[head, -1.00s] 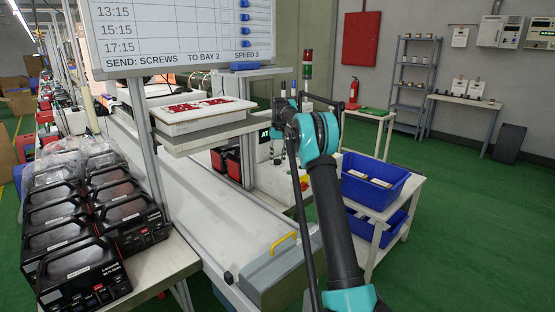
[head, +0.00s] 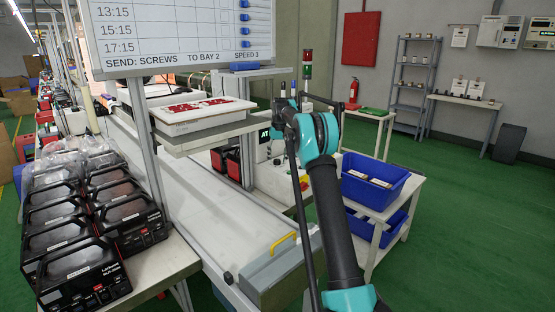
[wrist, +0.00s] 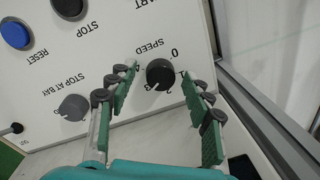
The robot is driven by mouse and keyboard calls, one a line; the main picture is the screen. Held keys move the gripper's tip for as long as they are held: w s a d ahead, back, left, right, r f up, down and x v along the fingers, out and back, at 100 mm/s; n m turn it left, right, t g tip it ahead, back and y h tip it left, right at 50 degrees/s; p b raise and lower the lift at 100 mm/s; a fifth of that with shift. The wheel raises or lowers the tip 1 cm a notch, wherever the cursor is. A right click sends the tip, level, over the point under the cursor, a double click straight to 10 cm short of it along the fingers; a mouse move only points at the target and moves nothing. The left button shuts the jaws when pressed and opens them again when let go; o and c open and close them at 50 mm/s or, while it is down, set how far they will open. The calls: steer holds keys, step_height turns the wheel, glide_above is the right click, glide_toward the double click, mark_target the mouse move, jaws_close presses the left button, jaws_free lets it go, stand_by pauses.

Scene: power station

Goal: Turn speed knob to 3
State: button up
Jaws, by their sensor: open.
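The speed knob (wrist: 160,74) is a dark round knob on a white panel (wrist: 110,42), under the upside-down label SPEED in the wrist view. Small numbers ring it, some partly hidden; I cannot tell surely which one it points at. My gripper (wrist: 159,71) is open, its green-padded fingers to the left and right of the knob, with gaps visible on both sides. In the head view my gripper (head: 287,150) is mostly hidden behind my arm. A whiteboard (head: 180,28) reads "SEND: SCREWS TO BAY 2 SPEED 3".
A grey STOP AT BAY knob (wrist: 73,107) lies left of the left finger. A blue RESET button (wrist: 16,33) and a dark STOP button (wrist: 68,6) are farther off. A metal frame post (wrist: 240,85) stands right of the panel. A conveyor (head: 205,195) runs beside my arm.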

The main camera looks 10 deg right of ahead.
mark_target(279, 160)
steer(key=shift+d+r, duration=0.15)
steer(key=shift+r, duration=1.75)
steer(key=shift+d+r, duration=0.1)
steer(key=shift+r, duration=1.75)
